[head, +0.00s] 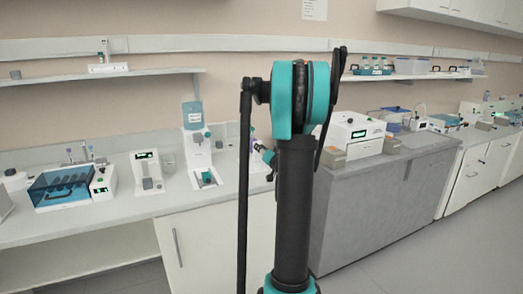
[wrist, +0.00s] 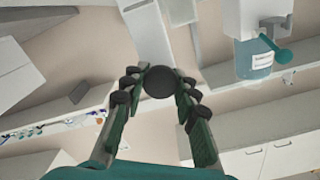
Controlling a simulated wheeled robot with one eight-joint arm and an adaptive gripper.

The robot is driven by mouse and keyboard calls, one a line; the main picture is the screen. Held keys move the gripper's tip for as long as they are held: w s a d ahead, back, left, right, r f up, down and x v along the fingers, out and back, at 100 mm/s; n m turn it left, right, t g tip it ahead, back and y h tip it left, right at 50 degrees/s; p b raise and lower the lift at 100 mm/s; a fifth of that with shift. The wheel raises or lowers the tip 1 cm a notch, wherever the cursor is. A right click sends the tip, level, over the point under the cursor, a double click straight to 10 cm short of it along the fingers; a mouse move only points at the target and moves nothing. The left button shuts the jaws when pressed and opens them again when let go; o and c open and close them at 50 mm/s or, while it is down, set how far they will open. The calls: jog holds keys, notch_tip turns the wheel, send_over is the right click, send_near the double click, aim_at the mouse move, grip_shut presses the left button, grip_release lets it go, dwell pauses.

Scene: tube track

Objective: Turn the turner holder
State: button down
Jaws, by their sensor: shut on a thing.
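In the wrist view, my gripper (wrist: 159,88) has its two dark green fingers drawn together on a dark round piece (wrist: 159,82). The piece sits between the fingertips at the end of a pale grey upright bar (wrist: 145,35). I take it to be the turner holder, but its mark or angle does not show. In the head view my own arm stands in the middle and covers much of the bench behind it. A small teal and dark part shows just left of the arm there, and I cannot make out the fingertips or the turner holder.
In the head view, a white dispenser with a blue bottle (head: 192,115) stands on the bench left of my arm. A white instrument (head: 352,133) stands to the right. The floor at right is clear.

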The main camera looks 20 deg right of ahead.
dwell(0.4)
jog(key=c, duration=1.2)
grip_release()
jog(key=shift+o, duration=0.2)
jog(key=shift+s, duration=0.1)
jog(key=s, duration=1.1)
jog(key=shift+s+d, duration=0.2)
jog(key=shift+s, duration=0.2)
